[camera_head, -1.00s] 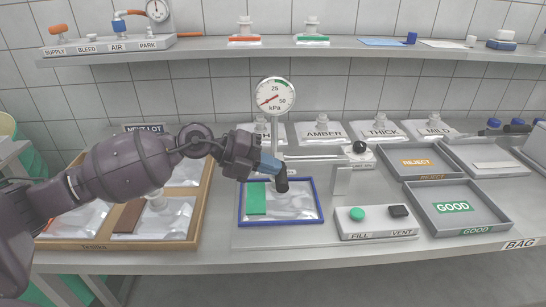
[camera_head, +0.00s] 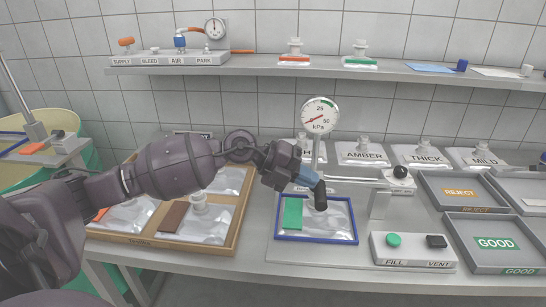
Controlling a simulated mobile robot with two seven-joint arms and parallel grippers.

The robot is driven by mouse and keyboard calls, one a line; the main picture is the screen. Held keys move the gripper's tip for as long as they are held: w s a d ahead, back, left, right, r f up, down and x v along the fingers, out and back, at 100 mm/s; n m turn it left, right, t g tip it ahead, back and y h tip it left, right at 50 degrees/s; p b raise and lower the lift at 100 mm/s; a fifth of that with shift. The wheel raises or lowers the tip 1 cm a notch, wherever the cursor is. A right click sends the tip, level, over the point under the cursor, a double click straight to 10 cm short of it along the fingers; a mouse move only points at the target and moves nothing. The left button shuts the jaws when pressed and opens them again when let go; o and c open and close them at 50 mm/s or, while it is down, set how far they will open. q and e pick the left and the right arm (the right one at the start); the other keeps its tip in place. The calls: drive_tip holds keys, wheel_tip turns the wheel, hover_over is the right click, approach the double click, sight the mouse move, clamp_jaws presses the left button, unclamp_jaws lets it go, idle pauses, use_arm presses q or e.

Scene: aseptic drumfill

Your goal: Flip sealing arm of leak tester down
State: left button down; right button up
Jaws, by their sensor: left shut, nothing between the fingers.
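The leak tester has a round kPa gauge (camera_head: 320,115) on a post. Its pale sealing arm (camera_head: 355,180) lies about level, running left from a black ball knob (camera_head: 401,172) over a blue-rimmed tray (camera_head: 318,241). A clear pouch with a green label (camera_head: 292,213) lies in that tray. A dark cylinder (camera_head: 320,195) shows above the pouch at the arm's left end; I cannot tell exactly how it joins the arm. My left gripper (camera_head: 307,177) is shut and empty, its blue fingertips close to the dark cylinder. I cannot tell whether they touch. The pouch's spout is hidden.
A wooden tray (camera_head: 180,246) with pouches stands left, under my left arm. A FILL/VENT button box (camera_head: 413,262) stands front right of the tray. REJECT (camera_head: 459,210) and GOOD (camera_head: 496,271) trays lie at right. Labelled pouches (camera_head: 362,153) line the back below a shelf (camera_head: 420,76).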

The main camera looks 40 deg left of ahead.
use_arm(q)
drive_tip(key=r+p+v, duration=0.1)
drive_tip(key=v, duration=1)
drive_tip(key=shift+d+r, duration=0.25)
drive_tip(key=shift+d, duration=0.1)
use_arm(e)
drive_tip(key=shift+s+d+r, duration=0.4)
drive_tip(key=shift+s, duration=0.2)
drive_tip(key=shift+s+d+f, duration=0.1)
drive_tip(key=shift+f, duration=0.05)
